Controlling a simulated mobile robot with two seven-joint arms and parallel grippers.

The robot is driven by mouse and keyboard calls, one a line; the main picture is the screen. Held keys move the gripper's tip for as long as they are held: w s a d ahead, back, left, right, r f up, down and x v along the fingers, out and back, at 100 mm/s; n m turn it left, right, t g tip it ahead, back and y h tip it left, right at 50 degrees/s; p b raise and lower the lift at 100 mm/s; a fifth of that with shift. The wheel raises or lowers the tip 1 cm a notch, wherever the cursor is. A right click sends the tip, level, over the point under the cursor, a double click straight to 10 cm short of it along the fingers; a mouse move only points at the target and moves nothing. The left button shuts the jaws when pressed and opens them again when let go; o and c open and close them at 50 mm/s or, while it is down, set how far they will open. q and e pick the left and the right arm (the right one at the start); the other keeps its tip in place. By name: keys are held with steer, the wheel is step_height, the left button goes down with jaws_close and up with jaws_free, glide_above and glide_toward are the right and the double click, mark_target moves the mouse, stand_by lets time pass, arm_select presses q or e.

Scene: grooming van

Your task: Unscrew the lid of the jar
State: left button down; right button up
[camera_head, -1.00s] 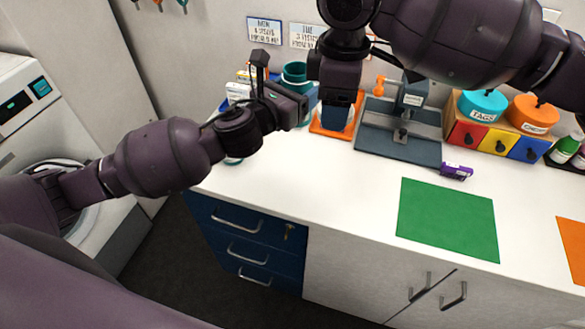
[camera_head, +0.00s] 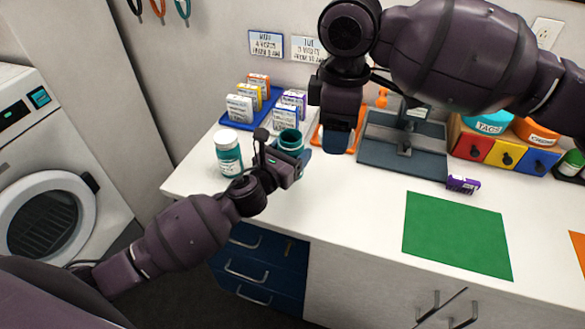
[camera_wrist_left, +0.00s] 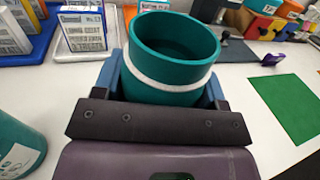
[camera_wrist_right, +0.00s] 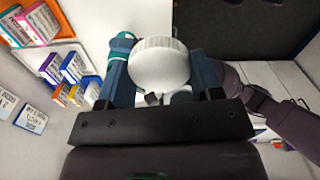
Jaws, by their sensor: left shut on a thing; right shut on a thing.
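The teal jar (camera_head: 291,139) is open at the top, with a pale band round its side in the left wrist view (camera_wrist_left: 175,75). My left gripper (camera_head: 289,160) is shut around the jar and holds it upright; I cannot tell whether its base touches the counter. My right gripper (camera_head: 337,140) is above the counter, to the right of the jar. It is shut on a round white ridged lid (camera_wrist_right: 160,63), apart from the jar. The lid is hidden in the head view.
Another teal jar (camera_head: 228,153), labelled and white-lidded, stands at the counter's left end. A blue tray (camera_head: 228,122) of boxes is behind. A grey stand (camera_head: 375,155), purple item (camera_head: 463,184) and green mat (camera_head: 455,235) lie rightward. The white counter (camera_head: 350,195) is clear in front.

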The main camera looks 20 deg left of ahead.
arm_select(q)
step_height(320, 180, down, 5)
steer(key=shift+b, duration=0.85)
steer(key=shift+r, duration=0.1)
steer(key=shift+f, duration=0.25)
steer(key=shift+c, duration=0.8)
jaws_free()
steer(key=shift+r, duration=0.1)
